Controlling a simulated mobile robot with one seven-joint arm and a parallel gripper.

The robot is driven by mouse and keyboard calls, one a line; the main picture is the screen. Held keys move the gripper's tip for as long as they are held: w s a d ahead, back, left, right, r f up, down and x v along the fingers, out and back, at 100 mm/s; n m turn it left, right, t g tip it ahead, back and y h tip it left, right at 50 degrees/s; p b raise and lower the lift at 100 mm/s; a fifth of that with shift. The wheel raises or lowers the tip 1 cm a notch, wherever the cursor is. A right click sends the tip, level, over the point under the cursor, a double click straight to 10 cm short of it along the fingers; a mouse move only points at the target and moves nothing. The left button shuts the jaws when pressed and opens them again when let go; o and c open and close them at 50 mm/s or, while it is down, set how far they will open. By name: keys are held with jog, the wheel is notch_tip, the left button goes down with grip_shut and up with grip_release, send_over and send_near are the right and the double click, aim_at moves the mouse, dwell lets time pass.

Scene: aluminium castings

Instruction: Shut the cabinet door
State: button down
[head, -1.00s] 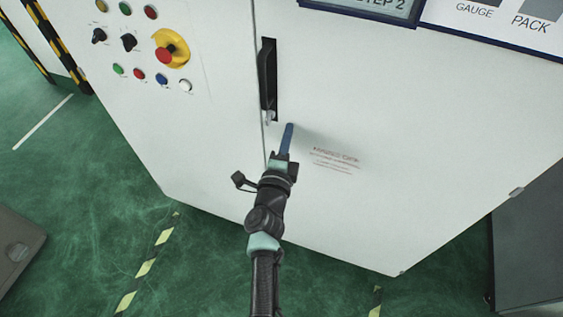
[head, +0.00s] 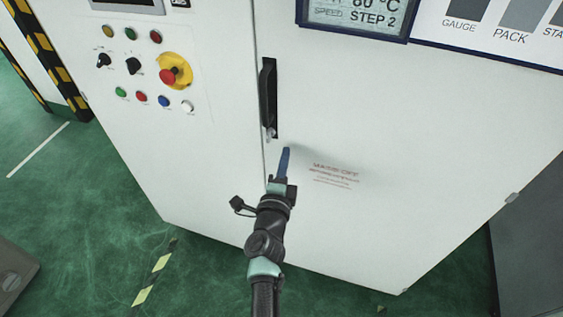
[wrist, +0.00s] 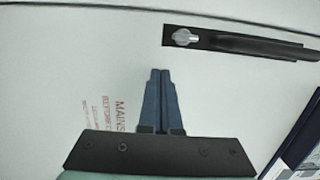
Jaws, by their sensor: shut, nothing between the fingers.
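The white cabinet door (head: 400,190) fills the right part of the head view. Its left edge lies along a thin seam beside the fixed control panel front, and the door looks about flush there. A black handle (head: 268,98) with a silver lock knob sits near that edge; it also shows in the wrist view (wrist: 240,43). My gripper (head: 285,150) is shut and empty, its blue fingers pointing at the door just below the handle. In the wrist view the shut fingertips (wrist: 160,72) are at or very near the door face; contact cannot be told.
The control panel (head: 140,70) with buttons, switches and a red emergency stop (head: 167,76) is left of the seam. A display (head: 355,18) and a label board (head: 490,25) are on the door's upper part. Green floor (head: 90,210) with striped tape is open at lower left.

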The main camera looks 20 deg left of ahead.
jog(key=s+p, duration=0.2)
jog(key=s, duration=0.9)
jog(key=w+r+n+t+y, duration=0.25)
jog(key=r+n, duration=0.25)
jog(key=r, duration=1.1)
jog(key=w+r+n+t+y, duration=0.1)
jog(key=r+n+t+y, duration=0.3)
jog(key=r, duration=1.2)
jog(key=s+d+r+n+t+h, duration=0.1)
jog(key=s+d+r, duration=0.3)
jog(key=r, duration=0.5)
jog(key=s+d+r+n+t+h, duration=0.1)
jog(key=s+d+r+n+h, duration=0.3)
jog(key=r, duration=0.4)
jog(key=s+d+r+n+t+h, duration=0.1)
jog(key=s+d+r+n+h, duration=0.1)
jog(key=s+d+r, duration=0.3)
notch_tip(320, 180, up, 5)
jog(key=shift+s+d+f+n+h, duration=0.35)
jog(key=shift+s+h, duration=0.3)
jog(key=shift+s, duration=0.55)
jog(key=shift+a+r, duration=0.15)
jog(key=shift+a, duration=0.05)
